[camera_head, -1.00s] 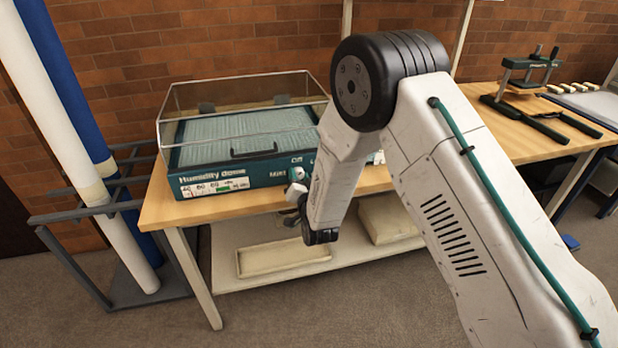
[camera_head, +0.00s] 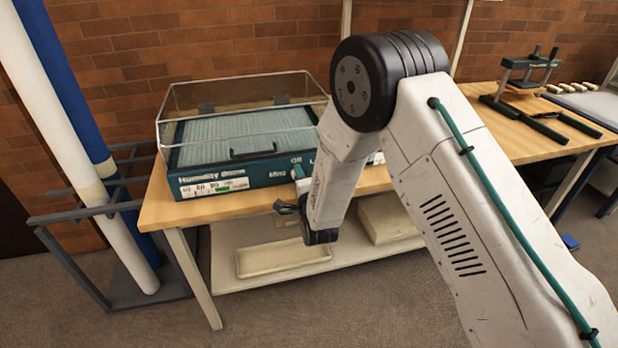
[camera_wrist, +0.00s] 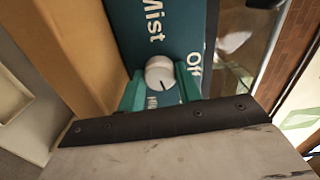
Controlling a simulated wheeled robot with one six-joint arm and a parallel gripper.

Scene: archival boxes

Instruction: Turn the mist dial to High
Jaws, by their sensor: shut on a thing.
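The mist dial (camera_wrist: 160,73) is a small round white knob with a dark pointer line, on the teal front panel of the humidity dome (camera_head: 225,182). In the wrist view my gripper (camera_wrist: 158,76) has its two teal fingers on either side of the dial, shut on it. The pointer line lies on the half of the knob nearer my palm, away from the "Off" lettering (camera_wrist: 194,64). "Mist" is printed beside the dial. Other lettering near the fingers is mostly hidden. In the head view my arm hides part of the front panel, and the dial is not clear.
The dome stands on a wooden table (camera_head: 190,211) under a clear cover (camera_head: 240,95). A lower shelf holds a shallow tray (camera_head: 283,258) and a beige box (camera_head: 388,222). Long rolls (camera_head: 75,140) stand in a rack at left. A press (camera_head: 530,80) stands at right.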

